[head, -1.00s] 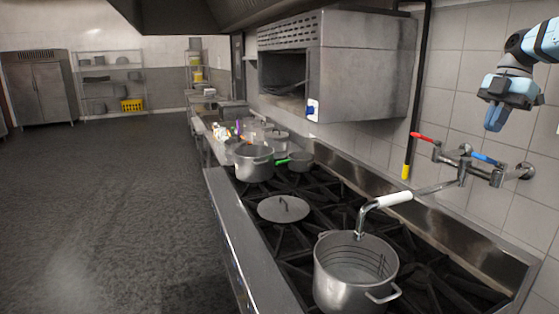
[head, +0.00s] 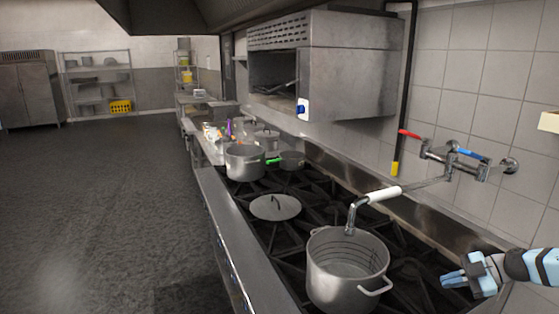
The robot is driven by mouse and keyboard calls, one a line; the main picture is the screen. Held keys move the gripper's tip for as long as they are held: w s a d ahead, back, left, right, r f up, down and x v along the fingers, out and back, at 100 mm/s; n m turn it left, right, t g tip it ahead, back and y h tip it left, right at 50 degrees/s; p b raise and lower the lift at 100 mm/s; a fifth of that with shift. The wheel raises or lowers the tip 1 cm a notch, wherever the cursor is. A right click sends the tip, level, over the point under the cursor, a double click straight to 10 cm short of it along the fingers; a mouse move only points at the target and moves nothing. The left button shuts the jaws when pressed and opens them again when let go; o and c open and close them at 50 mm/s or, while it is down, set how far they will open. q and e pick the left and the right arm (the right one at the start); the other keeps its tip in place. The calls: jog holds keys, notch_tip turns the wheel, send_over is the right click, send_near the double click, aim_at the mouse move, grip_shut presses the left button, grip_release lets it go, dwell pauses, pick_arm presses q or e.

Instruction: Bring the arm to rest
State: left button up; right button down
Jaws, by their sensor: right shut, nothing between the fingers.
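My right gripper (head: 456,280) is at the lower right of the head view, over the right edge of the stove. Its blue fingers point left, and it is shut with nothing in it. It is apart from the large open pot (head: 345,287), which stands on the stove to its left. My left gripper is not in view.
The pot filler faucet (head: 385,194) reaches from the tiled wall to above the pot. A lid (head: 275,207) lies on the burner grates behind the pot. A second pot (head: 244,163) and a small green-handled pan (head: 291,160) stand farther back. The floor (head: 100,210) at left is clear.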

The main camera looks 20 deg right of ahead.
jog(key=s+a+f+m+t+h, duration=0.2)
jog(key=s+a+f+m+t, duration=0.15)
jog(key=a+f, duration=0.55)
jog(key=s+a+f+m+t+h, duration=0.15)
jog(key=s+a+f+m, duration=0.3)
jog(key=a+f, duration=0.45)
jog(key=s+a+f+m+h, duration=0.1)
jog(key=s+a+f+m, duration=0.1)
jog(key=a, duration=0.9)
jog(key=s+a+f+m+g+h, duration=0.1)
jog(key=s+a, duration=0.4)
jog(key=a, duration=0.6)
jog(key=f+m+h, duration=0.1)
jog(key=m, duration=0.1)
jog(key=shift+s+f+m, duration=0.3)
